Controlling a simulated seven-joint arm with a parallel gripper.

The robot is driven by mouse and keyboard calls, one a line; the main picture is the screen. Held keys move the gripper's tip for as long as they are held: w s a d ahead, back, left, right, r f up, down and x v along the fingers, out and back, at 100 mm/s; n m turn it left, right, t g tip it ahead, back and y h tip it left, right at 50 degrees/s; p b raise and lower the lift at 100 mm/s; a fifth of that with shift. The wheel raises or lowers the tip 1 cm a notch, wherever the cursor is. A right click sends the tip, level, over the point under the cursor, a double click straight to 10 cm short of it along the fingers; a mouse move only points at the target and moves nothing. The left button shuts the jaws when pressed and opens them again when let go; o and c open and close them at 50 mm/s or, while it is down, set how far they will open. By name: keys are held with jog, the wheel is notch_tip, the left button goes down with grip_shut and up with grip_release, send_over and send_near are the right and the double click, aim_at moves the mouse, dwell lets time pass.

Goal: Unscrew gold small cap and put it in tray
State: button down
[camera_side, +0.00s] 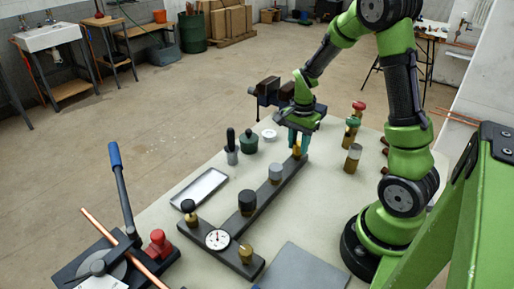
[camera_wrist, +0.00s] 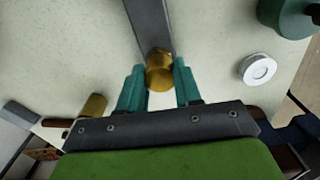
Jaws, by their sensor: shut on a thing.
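A small gold cap (camera_side: 297,150) is at the far end of a dark bar manifold (camera_side: 268,190). My gripper (camera_side: 300,153) points down over that end, its teal fingers shut on the gold cap. In the wrist view, the round gold cap (camera_wrist: 160,79) sits between the two fingers (camera_wrist: 159,72), with another gold part just beyond it over the bar's end. I cannot tell whether the cap is still seated on its stub. A shallow pale tray (camera_side: 201,187) lies empty on the table, left of the manifold.
The manifold also carries a grey cap (camera_side: 275,173), a black cap (camera_side: 247,202), a dial gauge (camera_side: 217,239) and a larger gold fitting (camera_side: 246,252). A green pot (camera_side: 249,144) and a white disc (camera_side: 268,134) stand left of my gripper. Brass valves (camera_side: 353,157) stand right.

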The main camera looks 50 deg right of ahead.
jog(key=n, duration=0.6)
jog(key=shift+n, duration=0.4)
jog(key=n, duration=0.7)
jog(key=c, duration=1)
grip_release()
jog(key=shift+o, duration=0.2)
